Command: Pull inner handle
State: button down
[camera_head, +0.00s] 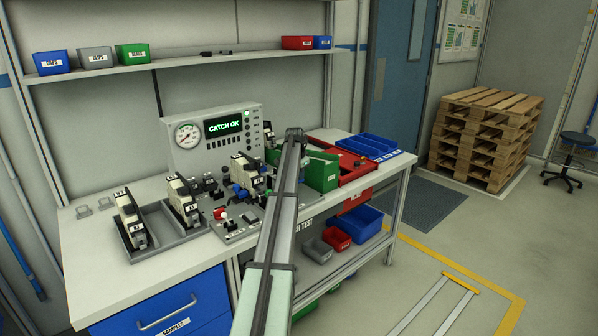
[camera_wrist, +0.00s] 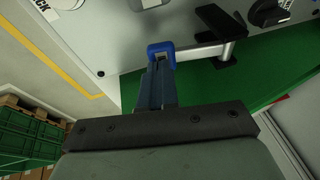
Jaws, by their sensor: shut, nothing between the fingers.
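My gripper (camera_wrist: 162,52) shows in the wrist view with its blue fingertips closed together and nothing held. The fingertips are right at the left end of a silver bar (camera_wrist: 203,51); whether they touch it I cannot tell. A black lever (camera_wrist: 229,25) joins the bar's right end, over a grey panel. Which part is the inner handle is not marked. In the head view a black-and-cream latch unit (camera_head: 246,171) stands on the grey test fixture (camera_head: 232,232). My arm crosses in front there and hides much of the fixture's right side; the fingertips are not clear.
A gauge console (camera_head: 190,150) behind the fixture reads "CATCH OK". More latch units stand in a grey tray (camera_head: 153,250) at the left. A green bin (camera_head: 322,172), a red tray (camera_head: 358,174) and blue bins (camera_head: 368,145) occupy the bench's right.

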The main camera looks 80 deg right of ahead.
jog(key=shift+s+a+f+t+h, duration=0.1)
jog(key=shift+a+f+t+h, duration=0.2)
jog(key=shift+f+t+h, duration=0.3)
jog(key=shift+d+f, duration=0.1)
jog(key=shift+f, duration=0.55)
jog(key=s+v, duration=0.1)
jog(key=v, duration=1.3)
jog(key=shift+s, duration=0.25)
jog(key=shift+w, duration=0.1)
